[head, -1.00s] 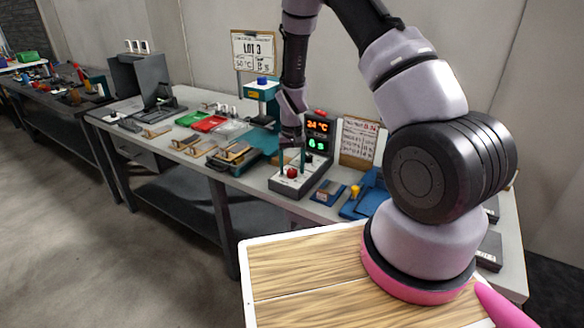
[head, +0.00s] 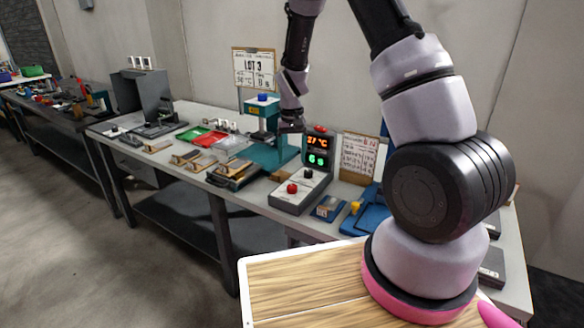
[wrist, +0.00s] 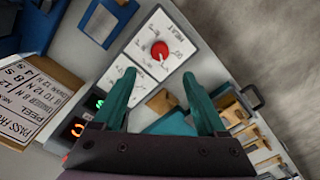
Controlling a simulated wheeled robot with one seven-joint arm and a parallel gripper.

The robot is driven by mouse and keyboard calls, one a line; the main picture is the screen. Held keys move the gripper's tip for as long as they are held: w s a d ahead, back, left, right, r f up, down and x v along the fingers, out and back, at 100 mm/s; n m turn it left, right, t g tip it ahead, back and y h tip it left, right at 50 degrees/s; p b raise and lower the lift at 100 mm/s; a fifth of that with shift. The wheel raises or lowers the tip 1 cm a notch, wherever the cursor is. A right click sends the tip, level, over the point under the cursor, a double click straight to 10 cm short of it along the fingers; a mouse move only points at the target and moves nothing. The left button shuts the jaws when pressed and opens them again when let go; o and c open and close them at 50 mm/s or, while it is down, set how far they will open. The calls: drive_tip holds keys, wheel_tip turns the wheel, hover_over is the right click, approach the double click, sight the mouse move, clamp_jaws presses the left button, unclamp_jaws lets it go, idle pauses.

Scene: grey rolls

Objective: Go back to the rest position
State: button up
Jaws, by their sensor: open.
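My gripper (wrist: 160,95) shows in the wrist view with its two green fingers spread apart and nothing between them. In the head view my gripper (head: 291,126) hangs above the bench, in front of the teal press and left of the lit display; its fingers are hard to make out there. Below it is a grey control box (head: 300,190) with a red knob, apart from the fingers. The same control box (wrist: 178,22) lies beyond the fingertips in the wrist view, its red knob in sight.
The workbench (head: 262,207) holds a teal press (head: 262,106), a display (head: 318,150) reading 27 °C and 6 s, a clipboard (head: 358,155), a blue fixture (head: 365,212), and red (head: 210,138) and green (head: 192,133) trays. Air around the gripper's left is clear.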

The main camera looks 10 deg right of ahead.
drive_tip(key=shift+r, duration=0.25)
drive_tip(key=shift+r, duration=0.1)
drive_tip(key=s+d+r+m+t+y, duration=0.15)
drive_tip(key=s+r, duration=0.25)
drive_tip(key=r, duration=0.7)
drive_tip(key=s+d+r+t, duration=0.2)
drive_tip(key=s+r, duration=0.2)
drive_tip(key=r, duration=0.7)
drive_tip(key=s+d+r+t, duration=0.1)
drive_tip(key=s+r+t, duration=0.1)
drive_tip(key=s+r, duration=0.3)
drive_tip(key=s+d+r+m+t, duration=0.1)
drive_tip(key=s+r, duration=0.5)
drive_tip(key=s, duration=0.6)
drive_tip(key=shift+s+t, duration=0.25)
drive_tip(key=shift+t, duration=0.1)
